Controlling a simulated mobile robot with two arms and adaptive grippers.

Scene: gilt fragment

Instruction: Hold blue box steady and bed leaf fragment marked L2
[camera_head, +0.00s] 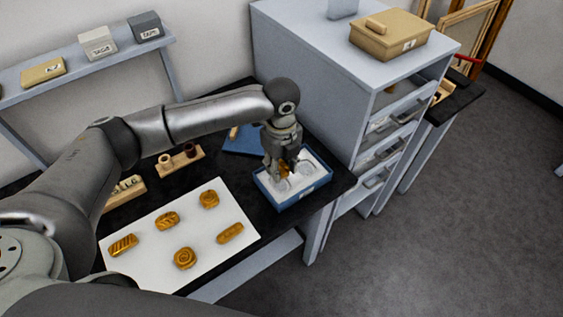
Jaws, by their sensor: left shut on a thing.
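The blue box (306,194) stands near the right end of the black table, open at the top, with a white lining and round pale recesses inside. My left gripper (281,170) points down over the box's left part. It is shut on a small gilt fragment (284,168), partly hidden by the fingers. I cannot read a mark on this fragment, nor tell whether it touches the lining. My right gripper is not in view, and no gripper is seen holding the box.
A white sheet (213,257) holds several gilt pieces, including a round one (184,257). A wooden holder (180,160) and a blue flat item (243,140) lie behind. A grey drawer cabinet (335,75) stands close behind the box. A wall shelf (75,62) carries small boxes.

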